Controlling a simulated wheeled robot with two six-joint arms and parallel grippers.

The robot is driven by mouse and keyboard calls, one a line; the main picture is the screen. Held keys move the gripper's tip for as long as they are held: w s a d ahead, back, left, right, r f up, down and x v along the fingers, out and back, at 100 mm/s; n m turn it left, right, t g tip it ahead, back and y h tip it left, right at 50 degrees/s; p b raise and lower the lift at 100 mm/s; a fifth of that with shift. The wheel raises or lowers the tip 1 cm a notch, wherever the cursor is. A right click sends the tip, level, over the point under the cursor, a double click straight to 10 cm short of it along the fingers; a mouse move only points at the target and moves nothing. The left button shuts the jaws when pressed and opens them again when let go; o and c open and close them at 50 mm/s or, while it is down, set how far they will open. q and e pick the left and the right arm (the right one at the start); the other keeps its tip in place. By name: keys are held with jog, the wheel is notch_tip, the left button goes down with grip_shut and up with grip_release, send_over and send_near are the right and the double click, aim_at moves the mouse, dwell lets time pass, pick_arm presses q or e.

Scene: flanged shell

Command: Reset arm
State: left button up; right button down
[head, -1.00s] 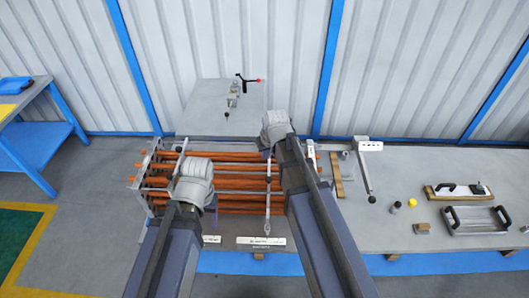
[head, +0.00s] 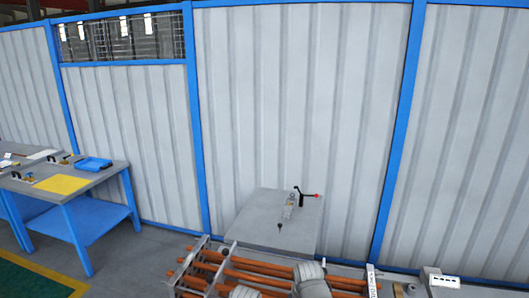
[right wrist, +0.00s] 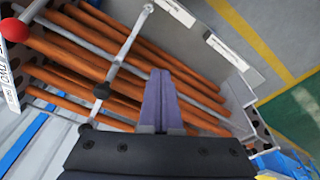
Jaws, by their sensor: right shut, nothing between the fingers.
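My right gripper (right wrist: 161,74) shows in the right wrist view as purple-grey fingers pressed together with nothing between them. It lies in front of a bundle of orange tubes (right wrist: 70,83); I cannot tell whether it touches them. The tubes also show at the bottom of the head view (head: 250,278). Pale rounded parts of my arms show there in front of the tubes. My left gripper is in neither current view, and the right gripper is below the head view's edge.
A metal rod with a black knob (right wrist: 101,91) crosses the tubes. A blue-framed bench (head: 85,200) stands at left. A corrugated wall (head: 290,100) closes the back.

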pick_arm(q)
notch_tip(320, 180, down, 11)
jog(key=b, duration=0.8)
jog(key=shift+f+b, duration=0.15)
jog(key=shift+b, duration=0.2)
pick_arm(e)
jog(key=s+a+f+n+g+h, duration=0.1)
jog(key=s+a+f, duration=0.3)
jog(key=s+f, duration=0.7)
jog(key=shift+s+a+f+g, duration=0.2)
jog(key=shift+s+a+g, duration=0.15)
jog(key=shift+g, duration=0.25)
jog(key=shift+w, duration=0.1)
